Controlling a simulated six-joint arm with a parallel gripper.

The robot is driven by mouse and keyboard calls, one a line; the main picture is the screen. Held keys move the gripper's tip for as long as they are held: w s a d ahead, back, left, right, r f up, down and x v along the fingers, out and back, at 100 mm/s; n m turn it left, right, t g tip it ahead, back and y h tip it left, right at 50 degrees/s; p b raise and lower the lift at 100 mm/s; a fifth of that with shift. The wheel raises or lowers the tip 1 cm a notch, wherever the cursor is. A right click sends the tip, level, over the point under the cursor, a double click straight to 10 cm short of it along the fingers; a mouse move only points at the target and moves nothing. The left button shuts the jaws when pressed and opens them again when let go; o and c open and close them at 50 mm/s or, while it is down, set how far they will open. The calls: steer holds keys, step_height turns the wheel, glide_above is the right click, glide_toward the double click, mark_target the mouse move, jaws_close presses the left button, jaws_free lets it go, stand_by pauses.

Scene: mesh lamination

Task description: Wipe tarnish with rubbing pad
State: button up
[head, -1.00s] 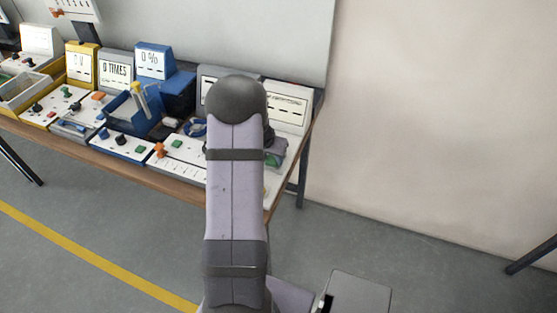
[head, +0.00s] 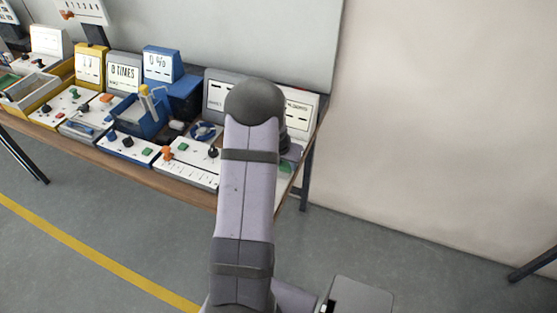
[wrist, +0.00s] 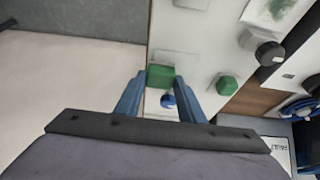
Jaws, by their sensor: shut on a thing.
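My gripper (wrist: 160,88) shows in the wrist view as two blue fingers reaching over a white panel (wrist: 202,66). Its fingertips are closed on the sides of a green block (wrist: 160,76), which looks like the pad. A small blue round part (wrist: 168,101) shows between the fingers, nearer the wrist. A pale plate with a blotchy green patch (wrist: 276,9), which looks like the tarnish, lies at the top right, apart from the gripper. In the head view my arm hides the gripper. I cannot tell whether the block touches the panel.
A green button (wrist: 228,86) and a black knob (wrist: 269,53) sit right of the gripper. The bench (head: 134,174) carries several devices with displays, including a blue one (head: 162,65) and a yellow one (head: 89,66). Bare floor lies in front of the bench.

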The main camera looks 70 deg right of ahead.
steer(key=shift+s+a, duration=0.1)
steer(key=shift+s, duration=0.8)
steer(key=shift+w+f+b, duration=0.25)
steer(key=shift+b, duration=0.15)
steer(key=shift+w+r+b, duration=0.1)
steer(key=shift+w+b, duration=1.7)
steer(key=shift+w, duration=1.7)
step_height(320, 180, up, 8)
steer(key=p, duration=0.5)
steer(key=shift+r, duration=0.25)
